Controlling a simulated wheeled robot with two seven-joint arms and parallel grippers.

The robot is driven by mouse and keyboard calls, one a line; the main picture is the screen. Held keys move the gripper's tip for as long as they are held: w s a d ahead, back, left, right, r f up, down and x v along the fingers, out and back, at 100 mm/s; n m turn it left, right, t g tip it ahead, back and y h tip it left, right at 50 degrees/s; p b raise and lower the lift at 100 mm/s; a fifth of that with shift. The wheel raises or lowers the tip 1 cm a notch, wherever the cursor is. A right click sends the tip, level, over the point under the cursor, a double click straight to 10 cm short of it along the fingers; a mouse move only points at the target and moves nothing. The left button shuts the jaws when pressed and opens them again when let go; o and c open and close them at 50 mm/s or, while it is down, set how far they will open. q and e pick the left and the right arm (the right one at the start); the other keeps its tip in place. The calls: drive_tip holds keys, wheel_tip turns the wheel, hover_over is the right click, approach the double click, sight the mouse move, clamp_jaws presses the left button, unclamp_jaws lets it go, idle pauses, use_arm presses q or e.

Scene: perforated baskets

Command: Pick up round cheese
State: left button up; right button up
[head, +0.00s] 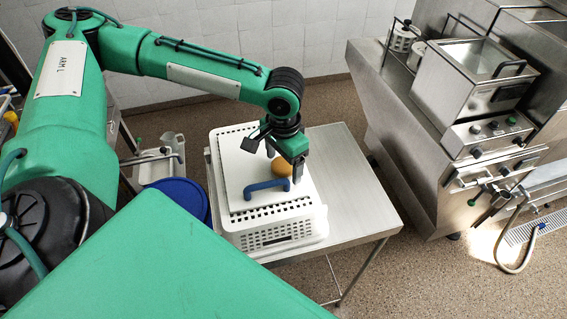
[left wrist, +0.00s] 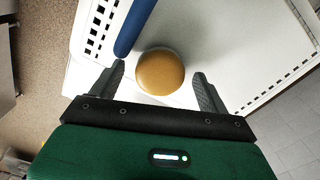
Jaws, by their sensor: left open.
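The round cheese (head: 281,169) is a small orange-brown disc with a rounded edge. It lies on a white board (head: 240,177) on top of a white perforated basket (head: 270,236). In the left wrist view the cheese (left wrist: 160,72) sits just ahead of the fingers, centred between them. My left gripper (head: 284,170) points down over the board; its fingers (left wrist: 159,80) are apart, one on each side of the cheese, with gaps to both. Whether they are level with it I cannot tell. My right gripper is not in view.
A blue handle (head: 266,186) stands on the board close beside the cheese. The basket is on a steel table (head: 355,190) with free room to its right. A blue round lid (head: 180,198) is left of the basket. Steel kitchen equipment (head: 470,100) stands at the right.

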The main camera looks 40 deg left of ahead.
use_arm(q)
drive_tip(key=c, duration=1.1)
drive_tip(key=shift+r, duration=0.15)
